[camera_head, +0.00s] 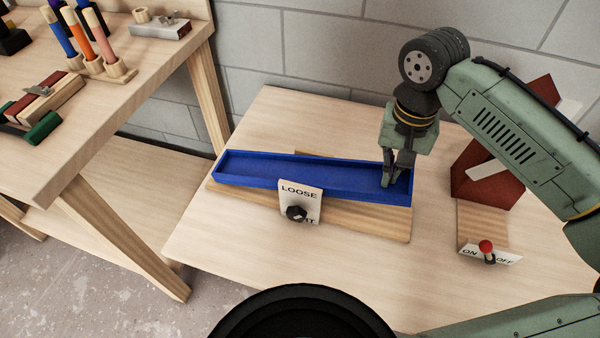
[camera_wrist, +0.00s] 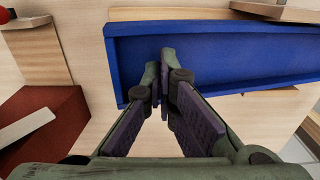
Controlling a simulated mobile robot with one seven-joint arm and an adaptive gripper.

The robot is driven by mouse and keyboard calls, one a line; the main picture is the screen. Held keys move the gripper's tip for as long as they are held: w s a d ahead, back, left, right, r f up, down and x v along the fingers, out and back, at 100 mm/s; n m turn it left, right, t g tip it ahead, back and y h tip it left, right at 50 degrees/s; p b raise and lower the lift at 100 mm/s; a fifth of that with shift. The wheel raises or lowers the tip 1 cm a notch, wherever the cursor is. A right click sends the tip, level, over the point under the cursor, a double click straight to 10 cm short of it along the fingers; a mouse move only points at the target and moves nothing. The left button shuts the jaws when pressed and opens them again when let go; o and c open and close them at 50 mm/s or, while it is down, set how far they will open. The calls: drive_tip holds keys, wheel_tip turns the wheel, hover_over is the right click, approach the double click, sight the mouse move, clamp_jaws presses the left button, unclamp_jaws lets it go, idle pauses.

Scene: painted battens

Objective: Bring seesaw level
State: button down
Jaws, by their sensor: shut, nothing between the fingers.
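The seesaw is a long blue trough (camera_head: 300,175) on a wooden base board (camera_head: 370,220). In the head view its right end looks a little lower in the picture than its left; I cannot tell its exact tilt. A white plate (camera_head: 314,206) marked LOOSE, its lower word partly hidden, stands in front with a black knob (camera_head: 296,212). My gripper (camera_head: 388,182) points down at the trough's right end, fingers shut and empty. In the wrist view the fingertips (camera_wrist: 162,70) overlap the trough (camera_wrist: 220,55) near its end wall; contact is unclear.
A red-brown wedge-shaped block (camera_head: 487,175) stands right of the trough. An ON/OFF switch (camera_head: 487,248) with a red tip is at the front right. A workbench (camera_head: 110,105) with pegs and tools stands at left. The table's front left is clear.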

drive_tip(key=shift+f+b, duration=1.3)
drive_tip(key=shift+f, duration=1.1)
idle(0.3)
wheel_tip(320, 180, up, 12)
drive_tip(key=p, duration=1.1)
idle(0.6)
idle(0.5)
